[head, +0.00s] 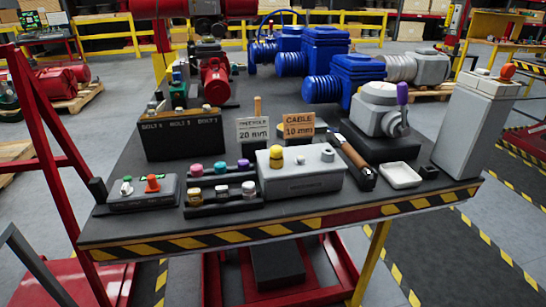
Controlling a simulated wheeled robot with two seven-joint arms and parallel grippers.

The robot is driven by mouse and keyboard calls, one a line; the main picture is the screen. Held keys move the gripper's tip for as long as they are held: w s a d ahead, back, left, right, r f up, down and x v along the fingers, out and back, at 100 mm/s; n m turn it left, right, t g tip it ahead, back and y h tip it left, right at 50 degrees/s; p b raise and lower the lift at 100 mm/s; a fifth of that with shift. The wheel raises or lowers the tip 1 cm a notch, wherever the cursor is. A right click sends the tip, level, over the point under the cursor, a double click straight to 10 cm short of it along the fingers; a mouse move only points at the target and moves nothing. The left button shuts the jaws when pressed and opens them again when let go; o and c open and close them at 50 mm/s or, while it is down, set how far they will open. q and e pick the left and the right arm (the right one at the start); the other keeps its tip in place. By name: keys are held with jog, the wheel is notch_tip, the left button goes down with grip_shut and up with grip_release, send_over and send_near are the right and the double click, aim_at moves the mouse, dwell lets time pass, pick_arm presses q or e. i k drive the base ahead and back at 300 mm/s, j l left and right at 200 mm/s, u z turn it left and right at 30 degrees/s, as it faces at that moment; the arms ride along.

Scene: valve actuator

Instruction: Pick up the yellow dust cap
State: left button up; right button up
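A small yellow cap (276,153) sits upright on top of the grey box (302,184) near the front middle of the table. It appears to be the dust cap, beside two smaller grey fittings on the same box. Nothing touches it from above. Neither of my grippers shows in the head view.
A black rack (222,206) with several coloured caps stands left of the grey box. A brown-handled tool (353,155), a white tray (401,175) and a grey valve unit with a purple lever (402,95) are to the right. Two small signs (299,125) stand behind.

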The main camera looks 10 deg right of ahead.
aim_at(275, 152)
jog(key=i+l+u, duration=0.1)
jog(key=l+u, duration=0.2)
jog(key=l, duration=0.2)
jog(key=l+u, duration=0.3)
jog(key=l, duration=0.2)
jog(key=l+u, duration=0.25)
jog(key=l, duration=0.25)
jog(key=l+u, duration=0.3)
jog(key=l, duration=0.2)
jog(key=k+l+u, duration=0.15)
jog(key=l+u, duration=0.15)
jog(key=l, duration=0.2)
jog(key=k+l+u, duration=0.15)
jog(key=l+u, duration=0.15)
jog(key=l, duration=0.15)
